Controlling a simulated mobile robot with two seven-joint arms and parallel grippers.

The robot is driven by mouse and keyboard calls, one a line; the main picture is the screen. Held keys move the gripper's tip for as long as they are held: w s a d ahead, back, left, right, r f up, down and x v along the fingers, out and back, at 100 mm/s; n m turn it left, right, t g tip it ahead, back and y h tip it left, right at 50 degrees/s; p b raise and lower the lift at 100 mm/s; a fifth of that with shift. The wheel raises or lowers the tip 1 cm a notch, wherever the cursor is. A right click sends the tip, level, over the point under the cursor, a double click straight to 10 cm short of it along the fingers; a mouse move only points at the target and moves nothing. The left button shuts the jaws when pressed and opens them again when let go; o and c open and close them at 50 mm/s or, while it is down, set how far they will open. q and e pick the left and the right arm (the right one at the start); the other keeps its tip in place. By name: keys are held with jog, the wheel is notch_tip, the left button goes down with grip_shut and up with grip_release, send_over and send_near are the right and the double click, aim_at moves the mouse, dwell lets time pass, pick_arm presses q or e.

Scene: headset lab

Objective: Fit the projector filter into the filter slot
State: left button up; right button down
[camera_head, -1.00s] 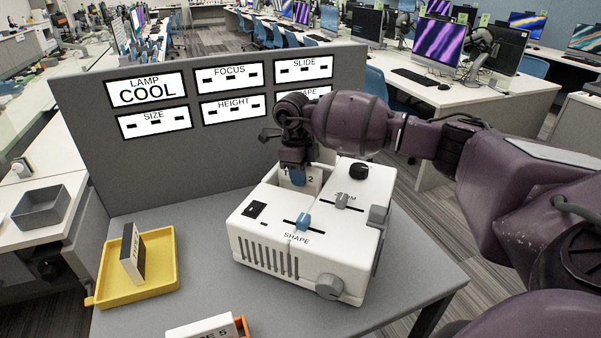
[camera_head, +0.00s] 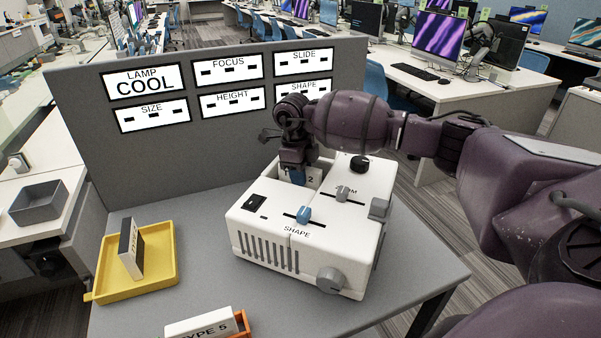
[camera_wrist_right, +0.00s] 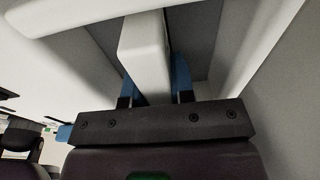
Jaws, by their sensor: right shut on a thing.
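The white projector (camera_head: 265,228) stands on the grey table, with SHAPE and ZOOM sliders on top. My right gripper (camera_head: 298,176) is at the recess in its back left top, fingers pointing down. It is shut on a white block (camera_head: 314,180), which I take to be the filter; a "2" shows on its face. In the right wrist view the white block (camera_wrist_right: 145,55) sits between the blue fingertips, with pale walls on both sides. The block's lower end and the filter slot are hidden, so I cannot tell how far it is in. My left gripper is out of view.
A yellow tray (camera_head: 160,285) holds an upright black-and-white block (camera_head: 131,250). An orange holder (camera_head: 242,325) with a white TYPE 5 block (camera_head: 200,325) is at the front. A grey panel (camera_head: 230,150) with signs stands behind; its lamp sign reads COOL.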

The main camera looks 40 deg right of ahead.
jog(key=shift+f, duration=0.55)
jog(key=c, duration=1)
grip_release()
jog(key=shift+o, duration=0.6)
jog(key=shift+f, duration=0.1)
jog(key=shift+s+a, duration=0.1)
